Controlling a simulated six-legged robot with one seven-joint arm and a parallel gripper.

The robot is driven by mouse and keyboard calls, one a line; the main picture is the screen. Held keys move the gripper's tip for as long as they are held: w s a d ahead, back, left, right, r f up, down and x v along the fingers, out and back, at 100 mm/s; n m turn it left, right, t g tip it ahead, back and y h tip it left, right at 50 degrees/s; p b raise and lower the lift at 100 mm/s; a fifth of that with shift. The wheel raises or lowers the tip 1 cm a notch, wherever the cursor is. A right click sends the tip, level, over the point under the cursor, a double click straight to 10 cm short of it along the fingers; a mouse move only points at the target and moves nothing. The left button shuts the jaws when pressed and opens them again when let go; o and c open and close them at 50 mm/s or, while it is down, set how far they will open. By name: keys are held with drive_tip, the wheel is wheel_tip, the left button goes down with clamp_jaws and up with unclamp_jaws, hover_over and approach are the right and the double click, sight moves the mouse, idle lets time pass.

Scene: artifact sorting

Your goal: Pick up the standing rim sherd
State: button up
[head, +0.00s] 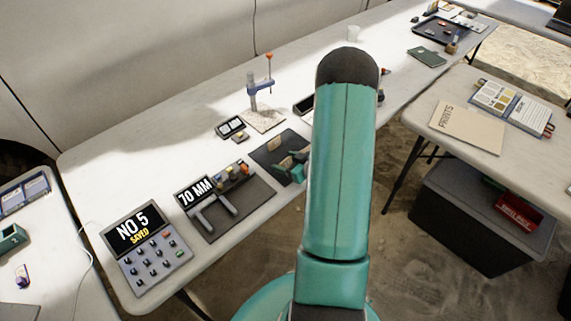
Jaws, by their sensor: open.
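A small tan sherd (274,145) shows near the back of a dark mat (264,158) on the long white table. It seems to stand upright and looks like the rim sherd. My gripper (287,163), teal, is low over the mat just in front of the sherd and to its right. Its jaws look open, with the sherd apart from them as far as I can tell. My large teal arm hides part of the gripper and whatever lies to the right of the mat.
A side table with a prints folder (467,126) stands right.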

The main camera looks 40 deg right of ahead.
drive_tip(key=shift+w+f, duration=0.2)
drive_tip(key=shift+w, duration=0.1)
drive_tip(key=c, duration=0.7)
drive_tip(key=shift+r, duration=0.15)
